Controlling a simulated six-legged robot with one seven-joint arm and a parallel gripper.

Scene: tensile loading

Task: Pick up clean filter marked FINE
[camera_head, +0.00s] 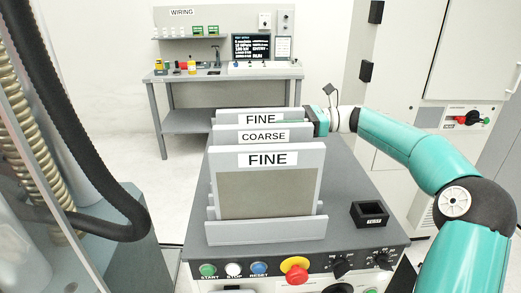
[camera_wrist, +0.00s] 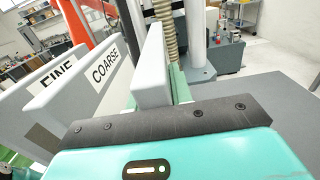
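Three framed filters stand upright in a row in a rack (camera_head: 264,232). The front one (camera_head: 267,192) is labelled FINE and has a grey-brown panel; it also shows at far left in the wrist view (camera_wrist: 58,72). The middle filter (camera_head: 248,136) is labelled COARSE, also seen in the wrist view (camera_wrist: 103,68). The rear filter (camera_head: 228,120) is labelled FINE; its panel is mostly hidden. My gripper (camera_head: 304,123) is at its right edge. In the wrist view, green fingers lie on both sides of this filter's edge (camera_wrist: 152,70), with no clear gap.
The rack sits on a grey console with buttons and a red emergency knob (camera_head: 295,272). A small black holder (camera_head: 369,214) is at right. A wiring bench (camera_head: 225,75) stands behind. A black hose (camera_head: 75,150) is at left; a cabinet (camera_head: 465,60) is at right.

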